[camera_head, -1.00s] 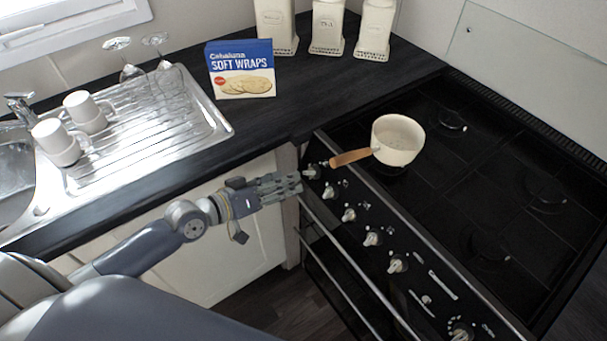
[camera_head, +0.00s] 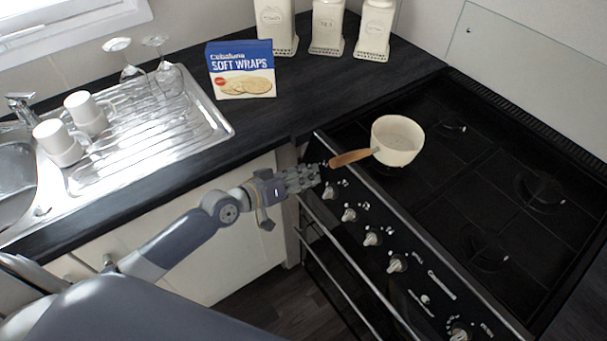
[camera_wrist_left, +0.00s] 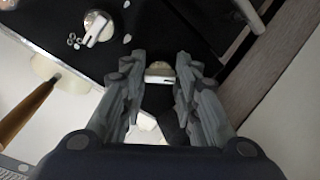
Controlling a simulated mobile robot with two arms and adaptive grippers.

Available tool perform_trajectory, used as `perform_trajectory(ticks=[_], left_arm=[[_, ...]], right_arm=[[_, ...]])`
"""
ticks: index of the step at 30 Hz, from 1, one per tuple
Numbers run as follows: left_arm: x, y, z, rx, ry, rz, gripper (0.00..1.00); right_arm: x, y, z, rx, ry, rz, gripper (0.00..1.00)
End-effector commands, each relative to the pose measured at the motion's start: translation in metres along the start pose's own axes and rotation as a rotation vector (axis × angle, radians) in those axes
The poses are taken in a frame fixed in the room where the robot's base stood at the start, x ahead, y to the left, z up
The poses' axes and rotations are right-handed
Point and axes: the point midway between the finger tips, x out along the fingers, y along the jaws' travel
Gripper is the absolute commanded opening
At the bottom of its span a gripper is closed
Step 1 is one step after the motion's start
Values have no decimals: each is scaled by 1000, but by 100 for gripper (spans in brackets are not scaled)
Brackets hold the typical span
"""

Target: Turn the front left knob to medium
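The cooker's front panel (camera_head: 412,285) carries a row of several silver knobs. In the head view my left gripper (camera_head: 316,176) covers the leftmost knob at the panel's left end. In the left wrist view that knob (camera_wrist_left: 160,73) shows between the spread fingers of my left gripper (camera_wrist_left: 158,66), with a small gap on each side. The gripper is open. The second knob (camera_head: 330,190) is just right of the fingertips; it also shows in the wrist view (camera_wrist_left: 97,28). The knob markings are too small to read. My right gripper is not in view.
A cream saucepan (camera_head: 398,141) stands on the black hob (camera_head: 470,190), its wooden handle (camera_head: 351,157) reaching over the panel edge close above my gripper. Oven handle rails (camera_head: 345,262) run below the knobs. A wraps box (camera_head: 241,70) stands on the dark worktop (camera_head: 315,95).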

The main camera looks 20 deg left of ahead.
Motion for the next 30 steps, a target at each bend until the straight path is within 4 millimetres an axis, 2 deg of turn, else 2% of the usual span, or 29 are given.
perform_trajectory(ticks=[1,2,7,13,21,22,24,30], left_arm=[[0,0,0,0,0,0,9],[0,0,0,0,0,0,3],[0,-1,0,5,0,0,3],[1,-2,1,93,1,14,3],[0,0,-1,109,2,15,3],[0,0,-1,108,2,15,29],[0,0,-1,108,2,15,45],[0,0,-1,108,1,15,47]], right_arm=[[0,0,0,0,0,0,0],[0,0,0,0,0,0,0],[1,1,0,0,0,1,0],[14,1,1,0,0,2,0],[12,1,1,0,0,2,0],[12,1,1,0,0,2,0],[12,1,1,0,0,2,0],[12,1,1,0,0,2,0]])
